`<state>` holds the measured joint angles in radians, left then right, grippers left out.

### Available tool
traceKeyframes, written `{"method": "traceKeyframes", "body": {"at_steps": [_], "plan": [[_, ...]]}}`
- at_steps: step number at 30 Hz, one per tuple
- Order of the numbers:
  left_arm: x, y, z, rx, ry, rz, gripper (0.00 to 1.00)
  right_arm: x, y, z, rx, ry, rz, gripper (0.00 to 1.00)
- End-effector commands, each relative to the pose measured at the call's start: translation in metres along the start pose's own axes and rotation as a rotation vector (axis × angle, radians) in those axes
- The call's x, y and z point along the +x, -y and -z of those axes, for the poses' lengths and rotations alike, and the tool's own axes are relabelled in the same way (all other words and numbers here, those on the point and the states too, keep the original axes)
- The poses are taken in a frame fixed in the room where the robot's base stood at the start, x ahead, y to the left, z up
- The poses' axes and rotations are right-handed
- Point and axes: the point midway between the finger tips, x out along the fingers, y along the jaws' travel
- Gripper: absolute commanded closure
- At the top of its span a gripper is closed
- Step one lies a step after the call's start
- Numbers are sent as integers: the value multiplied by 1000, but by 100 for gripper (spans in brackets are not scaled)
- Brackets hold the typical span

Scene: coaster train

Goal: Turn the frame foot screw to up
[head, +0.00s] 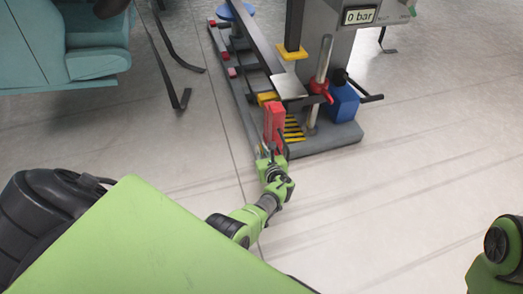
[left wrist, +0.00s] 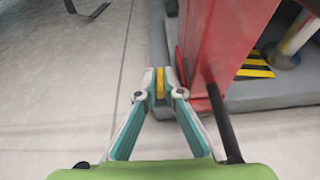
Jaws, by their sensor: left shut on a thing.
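My left gripper (head: 271,157) reaches down to the near corner of a machine's grey base plate. In the left wrist view its two teal fingers (left wrist: 160,90) close on a small yellow piece (left wrist: 160,82), which appears to be the frame foot screw. The piece sits at the edge of the base, just left of a red upright (left wrist: 225,45). In the head view the gripper hides the yellow piece, and the red upright (head: 275,120) stands just beyond it. I cannot read the screw's up or down setting. My right gripper is not in view.
A black bar (left wrist: 220,118) stands close right of the fingers. A teal seat (head: 95,62) is upper left.

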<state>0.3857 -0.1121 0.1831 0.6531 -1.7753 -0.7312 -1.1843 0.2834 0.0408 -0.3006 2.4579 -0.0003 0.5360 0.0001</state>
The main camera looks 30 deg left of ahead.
Motion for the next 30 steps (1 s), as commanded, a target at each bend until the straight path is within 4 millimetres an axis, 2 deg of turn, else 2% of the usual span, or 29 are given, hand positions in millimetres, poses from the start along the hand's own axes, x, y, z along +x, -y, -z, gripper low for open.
{"method": "traceKeyframes", "body": {"at_steps": [7,8,9,23,30], "plan": [[0,0,1,-1,-2,0,100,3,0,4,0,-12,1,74],[0,0,1,-1,-2,0,89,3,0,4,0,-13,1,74],[0,0,1,-1,-2,0,85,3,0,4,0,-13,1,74],[0,0,0,1,0,2,85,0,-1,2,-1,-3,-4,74],[-1,-3,-2,32,1,70,85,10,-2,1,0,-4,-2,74]]}}
